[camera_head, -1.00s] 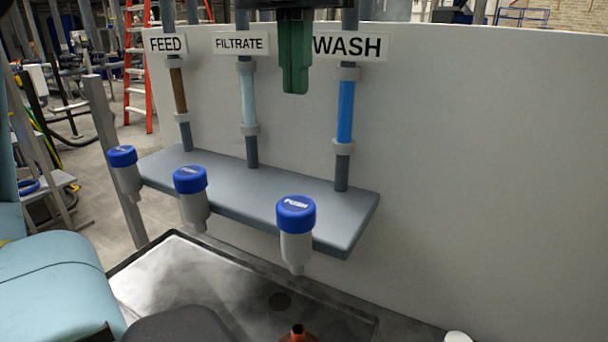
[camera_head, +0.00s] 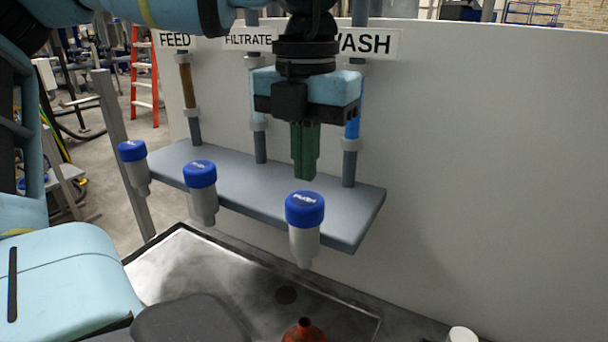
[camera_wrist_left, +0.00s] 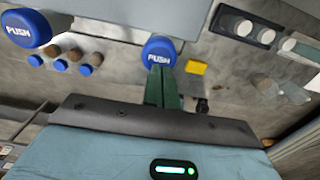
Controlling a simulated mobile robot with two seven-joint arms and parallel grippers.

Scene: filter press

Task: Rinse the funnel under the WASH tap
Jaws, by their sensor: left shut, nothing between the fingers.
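The WASH tap (camera_head: 304,240) is a pale bottle-like spout with a blue PUSH cap, in front of the shelf below the WASH sign (camera_head: 370,43). My left gripper (camera_head: 304,178) has green fingers, shut and empty, pointing down just above this cap with a small visible gap. In the left wrist view the fingers (camera_wrist_left: 162,75) overlap the lower edge of a blue PUSH cap (camera_wrist_left: 160,50); contact is unclear. The orange-brown funnel (camera_head: 304,331) shows only in part at the bottom edge of the head view, below the WASH tap. What holds it is hidden. My right gripper is out of view.
The FILTRATE tap (camera_head: 201,190) and FEED tap (camera_head: 134,165) stand left along the grey shelf (camera_head: 255,190). A dark-rimmed metal basin (camera_head: 190,265) lies below. A white cylinder (camera_head: 462,335) is at the lower right. The wall panel (camera_head: 490,170) is bare on the right.

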